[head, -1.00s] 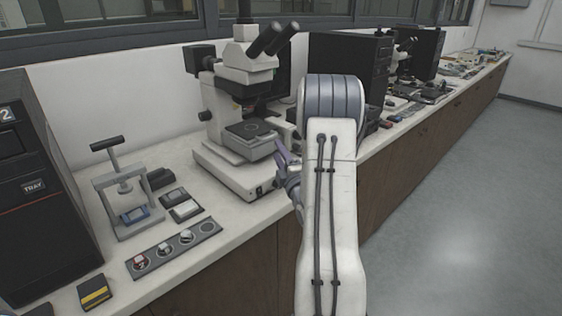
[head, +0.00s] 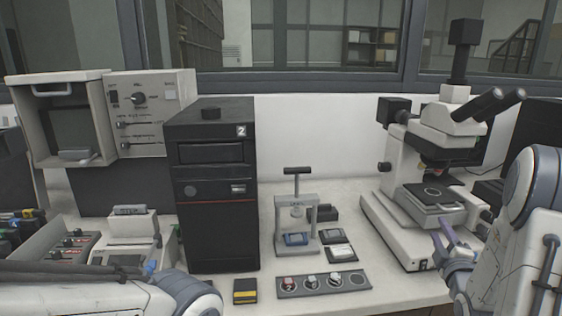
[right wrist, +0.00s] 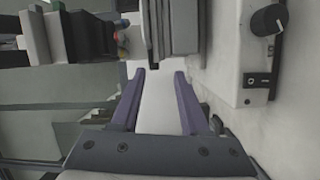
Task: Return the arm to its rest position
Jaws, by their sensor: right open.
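My right arm comes in from the right in the head view. Its gripper (head: 446,240) is in front of the microscope (head: 432,190), close to the stage's front edge. In the right wrist view the two purple fingers (right wrist: 158,100) stand apart with nothing between them. The microscope's pale base with its black knob (right wrist: 268,20) is at the right there, and the stage edge lies just beyond the fingertips. My left arm shows at the lower left of the head view, but its gripper is not in the picture.
The mounting press (head: 296,215) stands mid-bench with a blue piece in it. In front lies a dark holder strip (head: 322,283) with several round places. A black tower unit (head: 213,190) and a yellow-black box (head: 245,291) are left of it. Grey trays sit further left.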

